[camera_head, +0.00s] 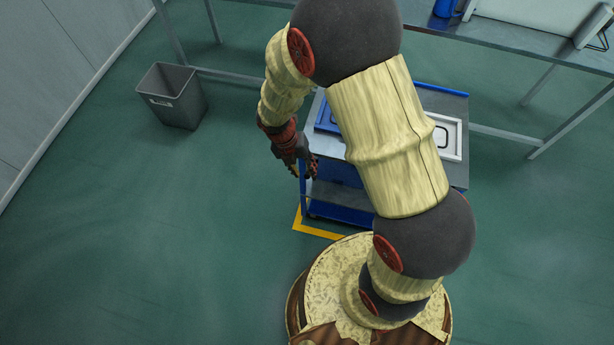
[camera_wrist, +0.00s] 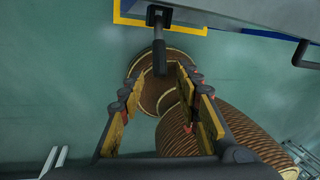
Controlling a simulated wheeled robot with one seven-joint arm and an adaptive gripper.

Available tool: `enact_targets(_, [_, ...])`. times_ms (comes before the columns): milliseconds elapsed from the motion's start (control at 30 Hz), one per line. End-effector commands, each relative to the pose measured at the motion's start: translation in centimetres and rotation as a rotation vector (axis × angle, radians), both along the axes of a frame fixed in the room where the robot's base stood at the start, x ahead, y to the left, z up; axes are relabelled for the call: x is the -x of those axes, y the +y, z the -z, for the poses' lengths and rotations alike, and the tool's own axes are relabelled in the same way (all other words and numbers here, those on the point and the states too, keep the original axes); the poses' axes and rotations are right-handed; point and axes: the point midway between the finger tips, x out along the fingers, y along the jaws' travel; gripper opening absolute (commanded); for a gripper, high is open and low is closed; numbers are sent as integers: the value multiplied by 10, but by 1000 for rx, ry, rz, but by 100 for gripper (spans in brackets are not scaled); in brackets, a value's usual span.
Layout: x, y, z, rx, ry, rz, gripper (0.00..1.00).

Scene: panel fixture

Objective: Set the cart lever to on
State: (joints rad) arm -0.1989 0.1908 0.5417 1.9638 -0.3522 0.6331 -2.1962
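The cart (camera_head: 458,172) is a grey-topped blue cart, partly hidden behind my arm in the head view. Its blue side edge shows at the top right of the wrist view (camera_wrist: 262,12). A dark lever (camera_wrist: 159,55) with a block-like head sticks out from the top of the wrist view, its grip end pointing down the picture. My gripper (camera_wrist: 156,84) is open, with one finger on each side of the line of the lever's grip end. I see no clear contact. In the head view my gripper (camera_head: 306,170) is beside the cart's left side, and the lever cannot be made out.
Blue and white trays (camera_head: 449,138) lie on the cart top. A dark curved handle (camera_wrist: 306,55) shows at the wrist view's right. A grey bin (camera_head: 172,98) stands at left, and a long table (camera_head: 500,48) runs behind. Yellow floor tape (camera_head: 318,231) marks the cart's corner.

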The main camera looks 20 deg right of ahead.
Motion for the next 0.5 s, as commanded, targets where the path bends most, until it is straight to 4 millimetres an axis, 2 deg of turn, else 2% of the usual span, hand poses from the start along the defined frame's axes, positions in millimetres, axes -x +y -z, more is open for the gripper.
enact_targets(33, [1,-2,10,0,1,1,33])
enact_targets(200, [3,-7,29,-1,-1,1,33])
enact_targets(500, [4,-9,37,0,-2,2,33])
